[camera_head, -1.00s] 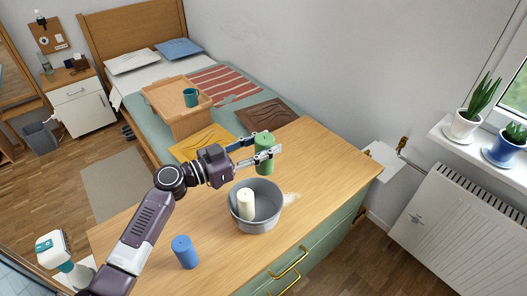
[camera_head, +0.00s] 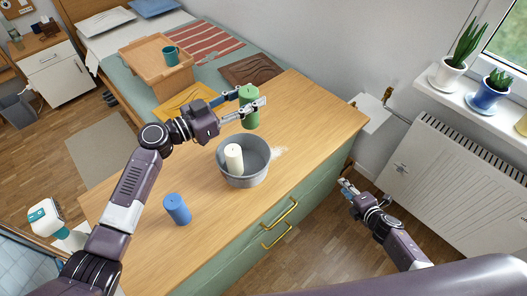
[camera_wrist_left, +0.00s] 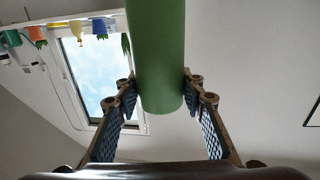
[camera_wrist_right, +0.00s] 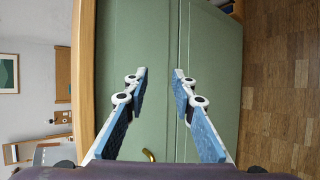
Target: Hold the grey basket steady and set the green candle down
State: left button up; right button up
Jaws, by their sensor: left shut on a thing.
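The grey basket (camera_head: 243,179) is a round, open metal tub standing upright on the wooden dresser top. A cream candle (camera_head: 234,157) stands inside it. My left gripper (camera_head: 250,99) is shut on the green candle (camera_head: 249,119), which is upright just behind the basket and seems to be above the dresser top. The green candle (camera_wrist_left: 160,60) also shows between the fingers in the left wrist view. My right gripper (camera_head: 344,188) is open and empty, to the right of the dresser and apart from the basket. In the right wrist view its fingers (camera_wrist_right: 161,75) face the green dresser front.
Gold handles (camera_head: 279,212) stick out from the green front. A radiator (camera_head: 455,195) and potted plants are at the right.

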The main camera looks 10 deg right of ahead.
jog(key=w+r+n+t+y, duration=0.1)
jog(key=w+r+n+y, duration=0.1)
jog(key=w+r+n, duration=0.6)
jog(key=w+a+r+n+g+y, duration=0.1)
jog(key=a+r+n+y, duration=0.3)
jog(key=a, duration=0.5)
jog(key=w+a+r+n+g+y, duration=0.1)
jog(key=a+r+n+y, duration=0.15)
jog(key=a+r, duration=0.45)
jog(key=n+g+h, duration=0.9)
jog(key=n+g, duration=0.1)
jog(key=n, duration=1.5)
send_near(260, 178)
jog(key=f, duration=0.7)
jog(key=shift+w+a+f, duration=0.15)
jog(key=shift+w+a, duration=0.1)
jog(key=shift+a, duration=0.1)
